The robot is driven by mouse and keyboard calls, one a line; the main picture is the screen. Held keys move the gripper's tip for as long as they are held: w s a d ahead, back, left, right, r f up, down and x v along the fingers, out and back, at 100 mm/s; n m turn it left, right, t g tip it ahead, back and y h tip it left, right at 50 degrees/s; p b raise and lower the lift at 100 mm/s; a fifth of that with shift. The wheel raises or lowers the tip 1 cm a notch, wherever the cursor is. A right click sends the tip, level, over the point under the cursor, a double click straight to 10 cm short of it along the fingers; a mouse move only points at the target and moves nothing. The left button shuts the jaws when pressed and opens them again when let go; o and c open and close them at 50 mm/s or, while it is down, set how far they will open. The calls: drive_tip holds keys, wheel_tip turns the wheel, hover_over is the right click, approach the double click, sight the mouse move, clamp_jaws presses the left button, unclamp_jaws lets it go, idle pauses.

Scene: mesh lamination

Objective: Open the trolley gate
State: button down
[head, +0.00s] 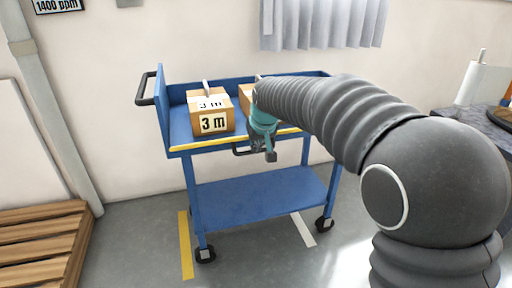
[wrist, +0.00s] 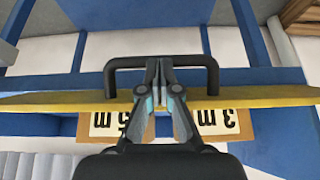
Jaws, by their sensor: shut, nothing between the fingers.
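The blue trolley (head: 262,197) stands against the wall in the head view. A yellow-edged gate (head: 190,148) runs along the front of its upper shelf, with a black handle (head: 239,151) on it. The yellow edge (wrist: 60,98) crosses the wrist view, with the black U-shaped handle (wrist: 200,61) in front of it. My gripper (head: 268,155) is at the front of the gate, by the handle. In the wrist view my gripper (wrist: 160,64) has its fingers together at the middle of the handle bar, holding nothing. Whether they touch the bar I cannot tell.
A carton marked 3 m (head: 212,113) stands on the upper shelf, and a second carton (head: 245,97) is partly hidden by my arm. A wooden pallet (head: 42,235) is at lower left. A dark table (head: 470,117) stands at right. The floor before the trolley is clear.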

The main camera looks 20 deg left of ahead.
drive_tip(key=shift+s+f+t+b, duration=0.1)
drive_tip(key=shift+f+t+b, duration=0.25)
drive_tip(key=shift+b, duration=0.45)
drive_tip(key=shift+f+b, duration=0.15)
drive_tip(key=shift+b, duration=0.25)
drive_tip(key=shift+f+t+y+b, duration=0.4)
drive_tip(key=shift+f+b, duration=0.5)
drive_tip(key=shift+b, duration=0.65)
drive_tip(key=shift+f+t+y+b, duration=0.4)
drive_tip(key=shift+f+b, duration=0.45)
drive_tip(key=shift+b, duration=0.7)
